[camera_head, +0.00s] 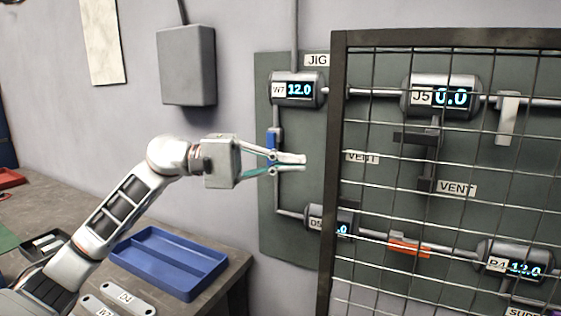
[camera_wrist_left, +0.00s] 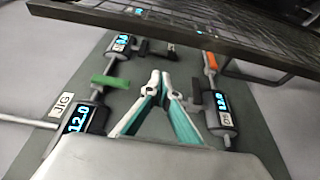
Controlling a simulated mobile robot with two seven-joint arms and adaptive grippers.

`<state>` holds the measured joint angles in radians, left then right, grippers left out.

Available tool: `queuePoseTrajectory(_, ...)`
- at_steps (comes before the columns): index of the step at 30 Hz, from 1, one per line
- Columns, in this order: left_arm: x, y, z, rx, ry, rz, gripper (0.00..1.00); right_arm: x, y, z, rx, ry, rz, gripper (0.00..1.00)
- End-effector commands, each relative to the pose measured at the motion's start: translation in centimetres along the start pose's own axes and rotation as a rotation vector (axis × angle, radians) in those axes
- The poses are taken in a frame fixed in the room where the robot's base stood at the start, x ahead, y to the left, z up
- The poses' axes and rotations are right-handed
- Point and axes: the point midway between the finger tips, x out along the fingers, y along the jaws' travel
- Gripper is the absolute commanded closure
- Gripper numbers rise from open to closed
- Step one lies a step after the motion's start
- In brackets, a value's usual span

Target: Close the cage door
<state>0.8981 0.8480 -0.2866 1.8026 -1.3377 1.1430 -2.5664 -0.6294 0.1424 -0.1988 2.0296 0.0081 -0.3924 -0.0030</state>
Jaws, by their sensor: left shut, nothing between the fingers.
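The cage door (camera_head: 338,120) is a wire mesh in a dark frame in front of the right part of the panel in the head view. Its frame also crosses the top of the left wrist view (camera_wrist_left: 180,28), beyond my fingertips. The door looks set off from the panel; how far it stands open I cannot tell. My left gripper (camera_head: 304,162) is shut and empty, pointing right, left of the door's near upright and apart from it. In the left wrist view its fingertips (camera_wrist_left: 161,76) are together, over the panel. My right gripper is not in view.
The green-grey panel (camera_head: 290,235) carries pipes, gauges and labels. A blue handle (camera_head: 271,136) is partly behind my left fingers; an orange handle (camera_head: 408,247) is behind the mesh. A blue tray (camera_head: 170,262) lies on the bench. A grey box (camera_head: 187,65) hangs on the wall.

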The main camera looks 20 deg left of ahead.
Motion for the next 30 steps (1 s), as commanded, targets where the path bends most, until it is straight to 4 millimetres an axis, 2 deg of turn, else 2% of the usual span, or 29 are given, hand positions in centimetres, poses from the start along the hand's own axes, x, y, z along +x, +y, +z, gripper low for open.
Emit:
queuePoseTrajectory(1,1.1,0.5,0.2,0.005,-0.003,0.003,1.00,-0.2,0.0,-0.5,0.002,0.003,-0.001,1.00)
queuePoseTrajectory(8,5.7,0.5,0.2,0.003,-0.004,0.004,1.00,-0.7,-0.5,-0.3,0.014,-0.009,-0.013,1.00)
queuePoseTrajectory(18,4.5,0.0,3.4,0.001,0.001,0.000,1.00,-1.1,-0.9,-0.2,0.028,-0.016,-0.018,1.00)
queuePoseTrajectory(30,4.3,-0.1,3.7,-0.001,0.001,0.000,1.00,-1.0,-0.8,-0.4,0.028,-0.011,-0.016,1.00)
